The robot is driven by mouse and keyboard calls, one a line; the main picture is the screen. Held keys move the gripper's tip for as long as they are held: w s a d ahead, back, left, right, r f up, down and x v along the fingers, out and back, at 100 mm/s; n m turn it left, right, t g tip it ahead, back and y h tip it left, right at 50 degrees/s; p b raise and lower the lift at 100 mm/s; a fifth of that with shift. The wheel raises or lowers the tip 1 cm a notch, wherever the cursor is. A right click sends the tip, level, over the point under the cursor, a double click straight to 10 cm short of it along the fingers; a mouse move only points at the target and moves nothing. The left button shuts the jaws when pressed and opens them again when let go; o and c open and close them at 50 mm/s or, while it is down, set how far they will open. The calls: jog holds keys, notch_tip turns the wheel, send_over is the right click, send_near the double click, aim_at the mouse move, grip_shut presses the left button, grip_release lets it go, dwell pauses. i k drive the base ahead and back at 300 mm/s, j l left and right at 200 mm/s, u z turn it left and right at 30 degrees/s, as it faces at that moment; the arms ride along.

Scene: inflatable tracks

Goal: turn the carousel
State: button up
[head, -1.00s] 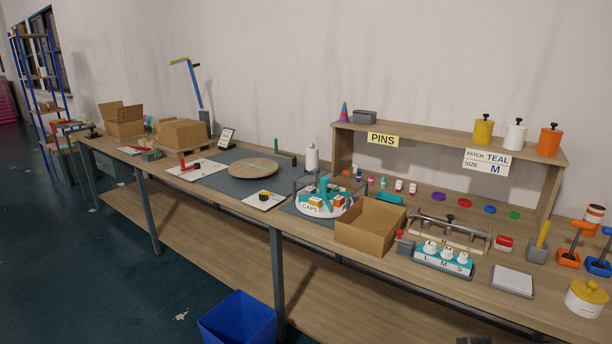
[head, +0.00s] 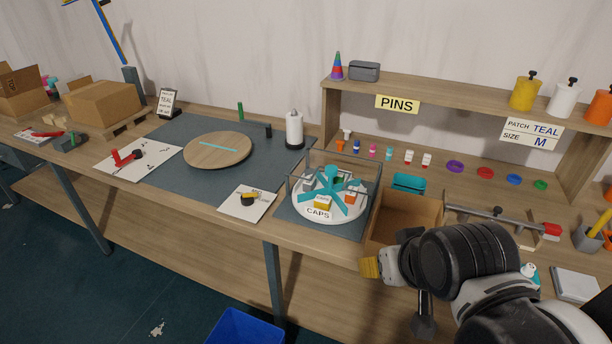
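The carousel (head: 302,211) is a round white turntable with teal divider arms and a CAPS label at its front. It sits on a dark mat inside a grey rail frame, near the bench's front edge. Small orange and yellow blocks and grey pieces lie between the dividers. My gripper (head: 370,267) reaches in from the lower right, its yellowish tip pointing left. It is in front of the cardboard box, to the right of and nearer than the carousel, apart from it. The finger gap is not clear from here.
An open cardboard box (head: 405,212) stands right of the carousel, partly behind my arm. A round wooden disc (head: 217,150) lies behind left. A PINS shelf (head: 440,96) stands behind.

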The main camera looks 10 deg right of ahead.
aim_at(339, 212)
jog(key=i+l, duration=0.15)
jog(key=i, duration=0.35)
jog(key=i+l, duration=0.1)
jog(key=i, duration=0.45)
